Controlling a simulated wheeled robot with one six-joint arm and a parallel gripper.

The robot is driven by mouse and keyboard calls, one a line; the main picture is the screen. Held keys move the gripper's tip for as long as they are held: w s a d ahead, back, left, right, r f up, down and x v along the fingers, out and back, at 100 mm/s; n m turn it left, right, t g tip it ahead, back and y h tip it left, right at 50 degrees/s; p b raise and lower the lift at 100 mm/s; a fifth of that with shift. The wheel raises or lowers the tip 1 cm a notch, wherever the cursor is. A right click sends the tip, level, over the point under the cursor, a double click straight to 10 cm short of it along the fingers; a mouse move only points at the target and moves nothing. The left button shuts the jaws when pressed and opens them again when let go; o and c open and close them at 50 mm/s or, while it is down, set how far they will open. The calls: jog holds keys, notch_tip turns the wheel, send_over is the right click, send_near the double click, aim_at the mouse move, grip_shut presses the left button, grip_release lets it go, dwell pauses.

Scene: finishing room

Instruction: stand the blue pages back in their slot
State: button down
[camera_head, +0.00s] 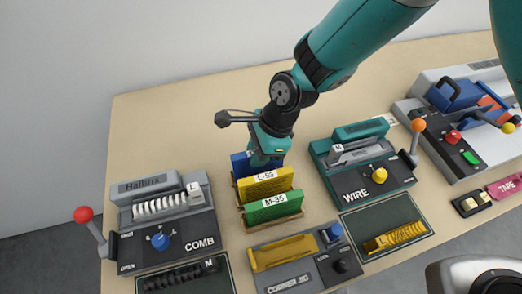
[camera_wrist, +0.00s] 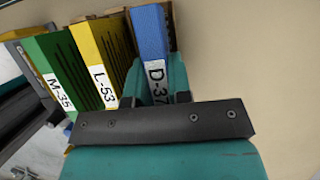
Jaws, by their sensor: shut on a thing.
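The blue pages (camera_head: 239,164), a block labelled D-37, stand upright at the far end of the wooden rack (camera_head: 240,217). The block also shows in the wrist view (camera_wrist: 149,32), in line with the yellow and green blocks. My gripper (camera_head: 264,155) is shut on the blue pages, with a teal finger on each side. The bottom of the blue pages is hidden, so I cannot tell whether they rest fully in the slot.
The yellow block L-53 (camera_head: 264,187) and green block M-35 (camera_head: 273,208) stand close by in the rack. The comb machine (camera_head: 170,235) is to the left, the wire machine (camera_head: 365,175) to the right. Bare table (camera_head: 180,120) lies behind the rack.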

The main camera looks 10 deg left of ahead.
jog(key=shift+f, duration=0.65)
dwell(0.7)
jog(key=c, duration=1.3)
grip_release()
jog(key=shift+r, duration=0.1)
jog(key=p+v, duration=0.8)
jog(key=v, duration=0.2)
jog(key=shift+s+r, duration=0.15)
jog(key=shift+r, duration=0.05)
jog(key=shift+d+r+p, duration=0.2)
jog(key=shift+p, duration=0.15)
